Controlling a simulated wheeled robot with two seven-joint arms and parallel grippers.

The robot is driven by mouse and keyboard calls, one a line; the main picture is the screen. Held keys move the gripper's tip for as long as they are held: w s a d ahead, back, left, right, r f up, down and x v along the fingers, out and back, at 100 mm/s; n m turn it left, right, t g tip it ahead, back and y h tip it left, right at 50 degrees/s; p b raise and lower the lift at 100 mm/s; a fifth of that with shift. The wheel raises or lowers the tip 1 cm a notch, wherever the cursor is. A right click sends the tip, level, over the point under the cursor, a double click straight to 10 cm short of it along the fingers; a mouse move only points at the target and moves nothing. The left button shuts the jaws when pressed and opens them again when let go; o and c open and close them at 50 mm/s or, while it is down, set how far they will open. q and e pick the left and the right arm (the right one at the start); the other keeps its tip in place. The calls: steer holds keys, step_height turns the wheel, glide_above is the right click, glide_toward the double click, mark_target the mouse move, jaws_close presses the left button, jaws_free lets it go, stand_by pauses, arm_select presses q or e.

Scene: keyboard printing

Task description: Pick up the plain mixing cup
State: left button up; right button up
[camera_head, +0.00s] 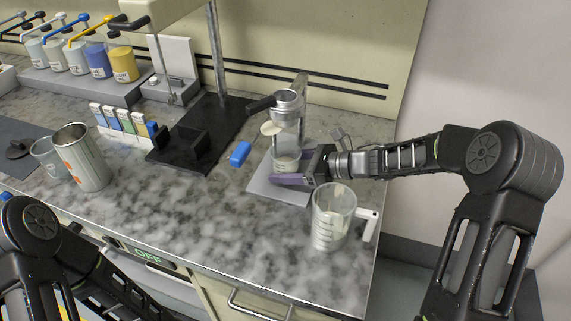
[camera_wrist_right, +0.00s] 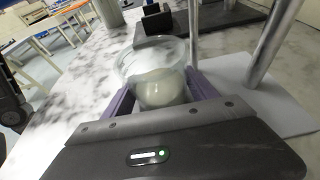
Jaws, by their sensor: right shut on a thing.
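A clear, plain-walled cup (camera_head: 287,159) with pale content stands at the metal stand, below its upper holder. My right gripper (camera_head: 290,179) reaches in from the right and is shut on this cup. In the right wrist view, the purple fingers of the right gripper (camera_wrist_right: 160,97) flank the clear cup (camera_wrist_right: 155,57), and whitish content shows inside. The cup appears upright and low over the stand's pale base; I cannot tell whether it touches it. My left arm shows at the lower left, but its gripper is out of view.
A clear jug (camera_head: 333,216) with a white handle stands close in front of my right gripper. The stand's post (camera_head: 301,100) rises behind the cup. A metal can (camera_head: 82,158) and another clear cup (camera_head: 43,154) stand at left. The front middle of the counter is clear.

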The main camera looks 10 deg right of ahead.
mark_target(285, 157)
steer(key=shift+c, duration=1.2)
steer(key=shift+r, duration=0.15)
steer(key=shift+r, duration=0.45)
step_height(285, 157, up, 2)
steer(key=shift+b, duration=0.55)
steer(key=s+d+b, duration=0.1)
steer(key=s+d, duration=0.2)
steer(key=d, duration=0.2)
steer(key=s+d+b, duration=0.1)
steer(key=s+d, duration=0.2)
steer(key=d, duration=0.2)
steer(key=s+d+b, duration=0.1)
steer(key=s+d, duration=0.2)
steer(key=d, duration=0.2)
steer(key=shift+s+d+r+b, duration=0.15)
steer(key=shift+s+b, duration=0.15)
steer(key=shift+b, duration=0.05)
